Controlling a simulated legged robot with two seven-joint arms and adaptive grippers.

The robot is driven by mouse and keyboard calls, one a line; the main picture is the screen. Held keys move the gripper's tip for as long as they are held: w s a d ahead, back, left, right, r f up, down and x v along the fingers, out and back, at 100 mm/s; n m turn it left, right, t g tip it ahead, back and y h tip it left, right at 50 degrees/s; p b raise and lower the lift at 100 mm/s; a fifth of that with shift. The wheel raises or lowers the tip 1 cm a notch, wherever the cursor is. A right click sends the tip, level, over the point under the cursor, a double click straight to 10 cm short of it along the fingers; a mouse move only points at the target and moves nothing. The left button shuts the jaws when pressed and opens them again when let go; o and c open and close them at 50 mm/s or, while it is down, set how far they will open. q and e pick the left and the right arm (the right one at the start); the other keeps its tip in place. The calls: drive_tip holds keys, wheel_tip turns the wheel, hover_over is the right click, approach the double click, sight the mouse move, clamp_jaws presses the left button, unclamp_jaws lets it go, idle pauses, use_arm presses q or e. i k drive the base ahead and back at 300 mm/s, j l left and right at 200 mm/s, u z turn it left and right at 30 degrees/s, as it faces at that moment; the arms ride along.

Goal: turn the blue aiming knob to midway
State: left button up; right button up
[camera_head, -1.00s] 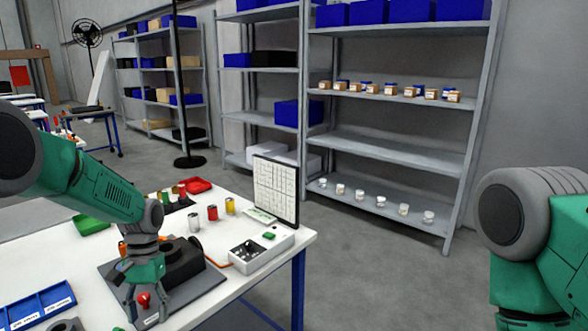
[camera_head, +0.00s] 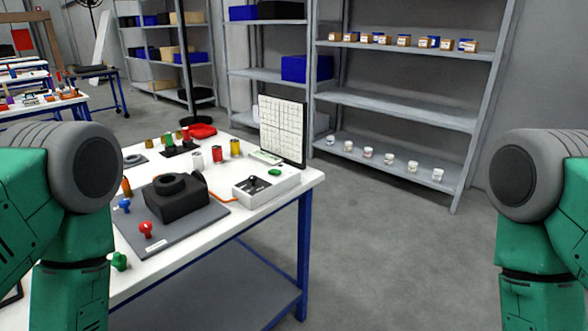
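The blue knob (camera_head: 125,206) stands on the left side of the grey base plate (camera_head: 165,238) on the white table. Its exact angle is too small to read. A red knob (camera_head: 146,230) is on the same plate, nearer to me, and a black block with a ring on top (camera_head: 176,196) sits behind it. A green knob (camera_head: 119,261) is near the table's front edge. Both my arms show at the left and right sides of the view, hanging down. Neither gripper is in view.
A white box with a black lever (camera_head: 266,187) and an upright grid panel (camera_head: 282,130) stand at the table's right end. Several coloured cylinders (camera_head: 216,154) stand behind the block. Shelves (camera_head: 400,110) are beyond, with open floor to the right.

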sight(124, 203)
drive_tip(key=u, duration=1.15)
